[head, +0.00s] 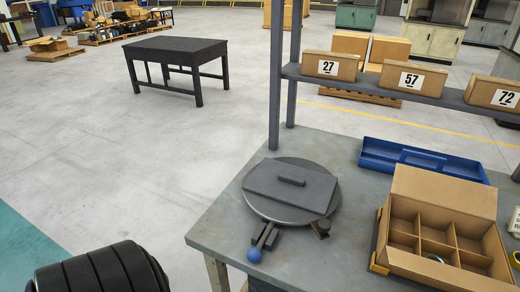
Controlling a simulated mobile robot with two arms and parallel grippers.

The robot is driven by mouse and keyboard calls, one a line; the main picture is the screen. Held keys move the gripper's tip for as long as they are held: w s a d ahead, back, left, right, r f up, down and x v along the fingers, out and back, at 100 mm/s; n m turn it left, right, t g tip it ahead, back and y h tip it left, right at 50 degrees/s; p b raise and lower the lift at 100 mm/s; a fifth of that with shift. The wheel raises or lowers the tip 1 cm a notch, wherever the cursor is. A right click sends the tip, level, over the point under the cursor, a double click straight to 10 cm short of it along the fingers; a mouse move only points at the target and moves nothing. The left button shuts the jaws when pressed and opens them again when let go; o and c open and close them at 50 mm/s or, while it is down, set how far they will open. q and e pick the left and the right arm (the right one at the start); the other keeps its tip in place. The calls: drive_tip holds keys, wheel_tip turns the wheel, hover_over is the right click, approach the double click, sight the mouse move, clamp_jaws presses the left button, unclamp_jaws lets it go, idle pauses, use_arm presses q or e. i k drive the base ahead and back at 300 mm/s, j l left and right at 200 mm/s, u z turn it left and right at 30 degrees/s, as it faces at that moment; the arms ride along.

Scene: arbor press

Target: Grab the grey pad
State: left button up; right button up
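The grey pad (270,193) is a flat rectangular plate with a short raised bar (291,181) on top. It lies on a round dark grey disc (325,212) near the left end of the workbench (218,229). A short lever with a blue ball knob (254,255) points from the disc toward the front edge of the bench. A small dark block (321,228) sits at the disc's front right. Neither of my grippers is in view, and nothing is touching the pad.
A cardboard box with compartments (450,199) stands right of the disc, with a blue tray (420,157) behind it. A shelf (380,90) with boxes numbered 27, 57 and 72 is above the bench's back, its post behind the disc. A black table (175,48) stands on open floor.

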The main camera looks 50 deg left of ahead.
sight(298, 187)
drive_tip(key=u, duration=1.2)
